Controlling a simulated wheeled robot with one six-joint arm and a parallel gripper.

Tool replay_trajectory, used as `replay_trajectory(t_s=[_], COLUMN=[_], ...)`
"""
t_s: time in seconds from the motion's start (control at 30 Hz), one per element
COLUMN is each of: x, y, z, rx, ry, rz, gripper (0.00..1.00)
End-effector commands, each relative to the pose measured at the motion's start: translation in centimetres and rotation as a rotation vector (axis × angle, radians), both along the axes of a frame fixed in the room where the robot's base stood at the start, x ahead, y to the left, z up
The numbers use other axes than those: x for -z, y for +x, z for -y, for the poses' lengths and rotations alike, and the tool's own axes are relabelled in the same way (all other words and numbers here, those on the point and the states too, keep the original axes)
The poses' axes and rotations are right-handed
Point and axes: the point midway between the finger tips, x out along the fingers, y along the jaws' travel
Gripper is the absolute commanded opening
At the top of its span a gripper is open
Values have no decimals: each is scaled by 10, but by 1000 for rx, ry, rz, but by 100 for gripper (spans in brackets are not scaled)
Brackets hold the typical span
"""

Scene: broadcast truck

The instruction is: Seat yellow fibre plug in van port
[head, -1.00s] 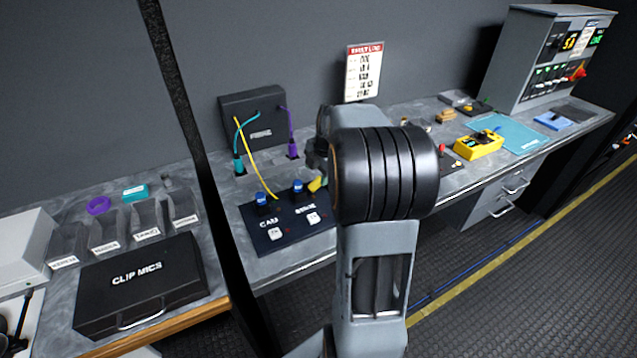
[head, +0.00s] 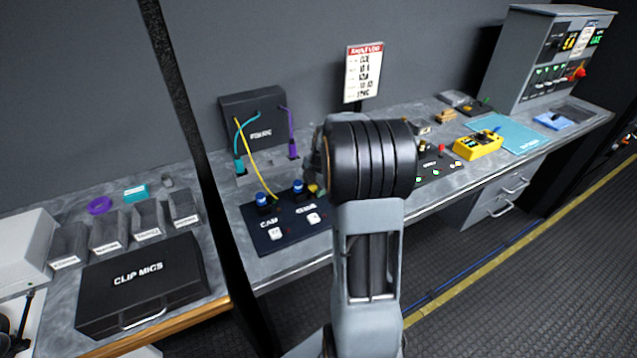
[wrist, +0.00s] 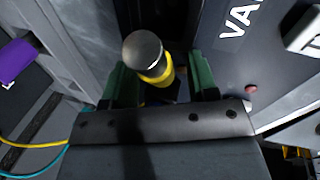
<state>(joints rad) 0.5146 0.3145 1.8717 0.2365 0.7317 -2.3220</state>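The yellow plug (wrist: 165,76) stands between my green gripper fingers in the wrist view, its round grey end leaning toward the upper left. My gripper (wrist: 163,85) is around it; a dark gap shows between the plug and the right finger, so the fingers look open. In the head view a small bit of yellow (head: 316,190) shows beside my arm, at the right end of the dark port panel (head: 262,238). In the wrist view a dark panel (wrist: 235,75) bears white letters beginning "VA". The port itself and the plug's lower end are hidden.
Two blue plugs (head: 297,187) stand on the port panel. A black box (head: 250,110) behind has teal, yellow and purple (head: 291,140) cables. A yellow device (head: 479,146) sits farther right. A clip mics case (head: 140,283) lies on the left bench.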

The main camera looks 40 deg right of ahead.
Motion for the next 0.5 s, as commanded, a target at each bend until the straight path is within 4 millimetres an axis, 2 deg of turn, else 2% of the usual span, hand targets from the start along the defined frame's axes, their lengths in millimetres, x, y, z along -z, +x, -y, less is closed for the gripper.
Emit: replay_trajectory(t_s=[0.07, 0.5], x=[0, -1], y=[0, 0], z=[0, 0], rx=[0, 0], ry=[0, -1], rz=[0, 1], gripper=[46, 3])
